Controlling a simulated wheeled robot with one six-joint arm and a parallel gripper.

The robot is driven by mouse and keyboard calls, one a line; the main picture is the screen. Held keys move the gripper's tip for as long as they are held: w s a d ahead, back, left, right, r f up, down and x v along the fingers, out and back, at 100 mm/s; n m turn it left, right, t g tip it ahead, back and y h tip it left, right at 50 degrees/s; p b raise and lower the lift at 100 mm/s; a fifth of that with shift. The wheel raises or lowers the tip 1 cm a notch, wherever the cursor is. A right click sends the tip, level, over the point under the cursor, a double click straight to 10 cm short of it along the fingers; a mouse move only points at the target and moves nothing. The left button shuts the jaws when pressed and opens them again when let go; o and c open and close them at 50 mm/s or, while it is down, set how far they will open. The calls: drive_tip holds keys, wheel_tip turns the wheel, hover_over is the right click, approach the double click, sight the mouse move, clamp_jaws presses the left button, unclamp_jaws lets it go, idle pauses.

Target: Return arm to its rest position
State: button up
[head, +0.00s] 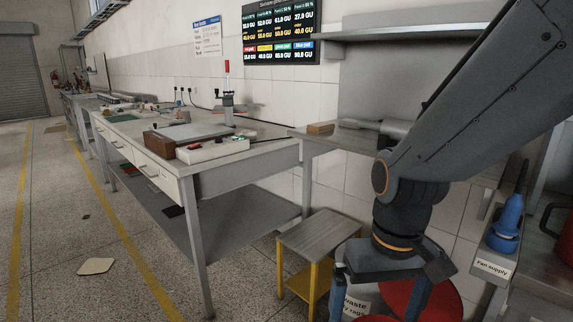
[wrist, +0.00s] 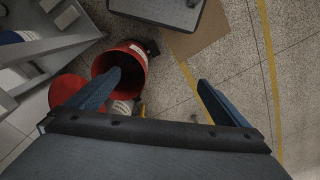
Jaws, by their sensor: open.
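My arm reaches down from the upper right in the head view. My gripper (head: 376,308) points downward in front of a red bin (head: 440,302) with a partly hidden waste-rags label. In the wrist view my gripper (wrist: 159,80) has its two blue-grey fingers spread wide, with nothing between them. The red bin (wrist: 137,52) shows there behind the left finger, its mouth open; its contents are unclear. A pale flat piece (head: 96,266), perhaps paper or card, lies on the floor at left in the head view.
A long workbench (head: 235,167) with tools runs along the wall. A small yellow-legged stool (head: 318,234) stands beside the gripper. A shelf with a blue object (head: 508,222) and a "Fan supply" label is close at right. The floor at left is mostly clear.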

drive_tip(key=d+r+m+p, duration=0.1)
drive_tip(key=d+r+p, duration=0.3)
drive_tip(key=p, duration=0.5)
drive_tip(key=shift+s+d+r, duration=0.2)
drive_tip(key=shift+s+r, duration=0.15)
drive_tip(key=shift+r, duration=0.1)
